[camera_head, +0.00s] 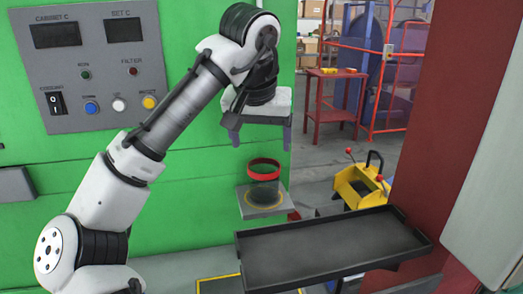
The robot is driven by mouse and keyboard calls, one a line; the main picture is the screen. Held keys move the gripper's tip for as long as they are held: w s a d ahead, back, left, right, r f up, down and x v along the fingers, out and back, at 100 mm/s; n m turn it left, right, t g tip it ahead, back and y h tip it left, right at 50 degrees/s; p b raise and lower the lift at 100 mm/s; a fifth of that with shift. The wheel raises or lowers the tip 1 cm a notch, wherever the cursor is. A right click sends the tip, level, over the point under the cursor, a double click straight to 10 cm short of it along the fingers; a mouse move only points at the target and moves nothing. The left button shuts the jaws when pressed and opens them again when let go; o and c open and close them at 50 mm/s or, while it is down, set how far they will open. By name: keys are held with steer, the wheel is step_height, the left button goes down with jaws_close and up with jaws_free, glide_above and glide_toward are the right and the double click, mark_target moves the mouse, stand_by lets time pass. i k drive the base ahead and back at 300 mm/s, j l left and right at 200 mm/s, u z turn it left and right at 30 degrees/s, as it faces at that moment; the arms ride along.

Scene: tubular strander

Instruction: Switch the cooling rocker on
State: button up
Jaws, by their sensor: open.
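The cooling rocker (56,103) is a small black switch with white marks at the lower left of a grey control panel (92,121). The panel is on a green cabinet and the label above the switch reads as cooling. Which side of the rocker is pressed is too small to tell. My gripper (260,140) is open and empty, pointing down, well to the right of the panel and above a red-rimmed clear container. My arm crosses the cabinet to the right of the panel without covering the rocker.
The panel also has two displays, small lamps, and blue (91,107), white (119,104) and yellow (149,102) buttons. The red-rimmed container (264,190) stands on a small shelf (250,211). A black tray (330,247) is at the lower right, beside a red column (449,130).

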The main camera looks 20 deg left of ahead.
mark_target(56, 104)
steer(key=u, duration=1.35)
